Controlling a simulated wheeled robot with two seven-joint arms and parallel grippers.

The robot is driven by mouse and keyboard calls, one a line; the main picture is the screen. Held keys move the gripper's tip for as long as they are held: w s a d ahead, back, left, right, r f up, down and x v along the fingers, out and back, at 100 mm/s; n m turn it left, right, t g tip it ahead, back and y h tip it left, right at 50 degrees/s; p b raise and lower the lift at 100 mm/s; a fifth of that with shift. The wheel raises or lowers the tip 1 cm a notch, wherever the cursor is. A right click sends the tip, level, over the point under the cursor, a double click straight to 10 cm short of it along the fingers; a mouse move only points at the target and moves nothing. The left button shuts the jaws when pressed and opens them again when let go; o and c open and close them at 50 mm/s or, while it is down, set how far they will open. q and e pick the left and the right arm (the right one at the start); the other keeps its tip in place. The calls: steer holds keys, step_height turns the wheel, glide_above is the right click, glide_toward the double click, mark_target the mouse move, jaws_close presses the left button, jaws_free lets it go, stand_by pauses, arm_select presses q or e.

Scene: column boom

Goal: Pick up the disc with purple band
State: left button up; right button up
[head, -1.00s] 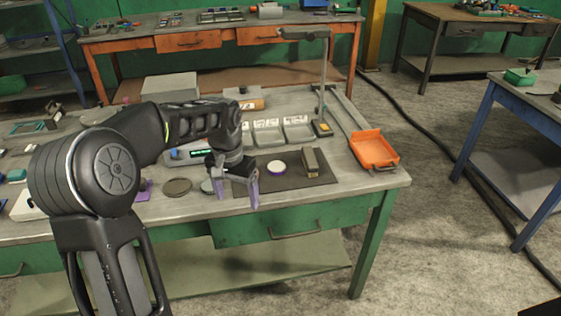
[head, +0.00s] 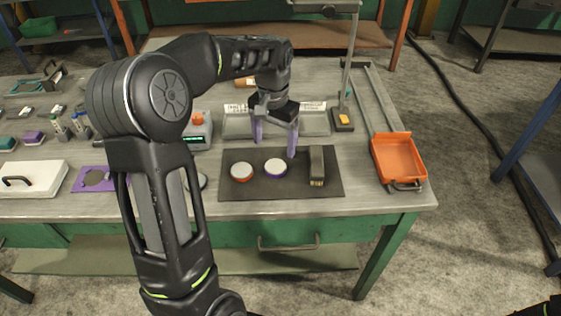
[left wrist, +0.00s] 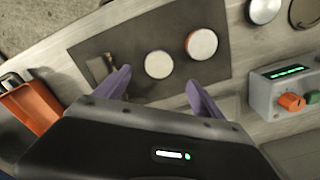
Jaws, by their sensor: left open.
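The disc with the purple band (head: 275,168) is white on top and lies flat on a dark mat (head: 325,188). In the left wrist view the same disc (left wrist: 158,64) shows between my fingers, a little beyond their tips. My left gripper (head: 275,149) is open and empty, its purple fingers pointing down just behind and above the disc, apart from it. A similar disc with an orange-red band (head: 241,172) lies to its left on the mat.
A dark block with a light end (head: 317,165) stands on the mat right of the disc. An orange tray (head: 397,157) lies at the table's right edge. A grey box with a green display (head: 197,131) stands left of the mat. A lamp stand (head: 347,75) rises behind.

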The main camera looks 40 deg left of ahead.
mark_target(276, 166)
arm_select(q)
steer(key=shift+f, duration=1.3)
steer(key=shift+f, duration=0.1)
steer(key=shift+f+p, duration=0.3)
steer(key=shift+p, duration=0.05)
step_height(276, 166, down, 4)
steer(key=shift+d+f+p, duration=0.1)
steer(key=shift+f+p, duration=0.15)
steer(key=shift+p, duration=0.3)
steer(key=shift+c, duration=0.5)
jaws_close()
